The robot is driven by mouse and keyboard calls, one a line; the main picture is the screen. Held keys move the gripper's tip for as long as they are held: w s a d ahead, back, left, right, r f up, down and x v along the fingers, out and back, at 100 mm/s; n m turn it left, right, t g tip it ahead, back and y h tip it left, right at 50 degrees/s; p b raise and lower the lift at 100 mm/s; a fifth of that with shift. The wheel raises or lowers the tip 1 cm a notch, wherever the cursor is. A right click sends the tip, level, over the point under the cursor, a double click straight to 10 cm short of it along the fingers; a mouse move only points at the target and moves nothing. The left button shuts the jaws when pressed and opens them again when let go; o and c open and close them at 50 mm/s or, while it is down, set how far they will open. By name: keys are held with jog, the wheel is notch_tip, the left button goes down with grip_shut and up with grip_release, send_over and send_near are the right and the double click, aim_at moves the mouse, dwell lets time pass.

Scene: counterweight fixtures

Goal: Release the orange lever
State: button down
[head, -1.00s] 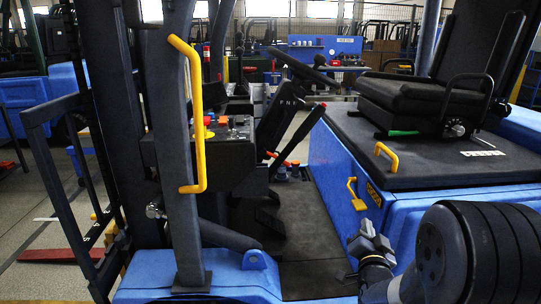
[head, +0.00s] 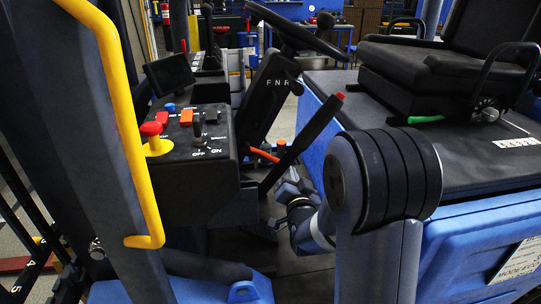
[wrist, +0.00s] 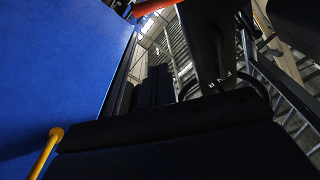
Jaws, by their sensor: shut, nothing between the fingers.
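My gripper (head: 288,188) is shut and empty, low in the footwell, below and a little right of the orange lever. My own arm partly hides it. I see no contact with the lever.
A control box (head: 190,135) with a red knob and switches stands left of the column. A yellow grab handle (head: 122,110) is at the left. The seat (head: 440,70) and its blue base (head: 325,100) bound the right. A blue panel (wrist: 50,70) fills the wrist view's left.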

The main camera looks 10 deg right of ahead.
dwell(0.3)
jog(key=p, duration=0.2)
send_over(278, 160)
jog(key=s+d, duration=0.2)
jog(key=s, duration=0.2)
jog(key=shift+w+a+f, duration=0.3)
jog(key=shift+a+f, duration=0.3)
jog(key=shift+w+a+f, duration=0.3)
jog(key=shift+a+f, duration=0.3)
jog(key=shift+f, duration=0.1)
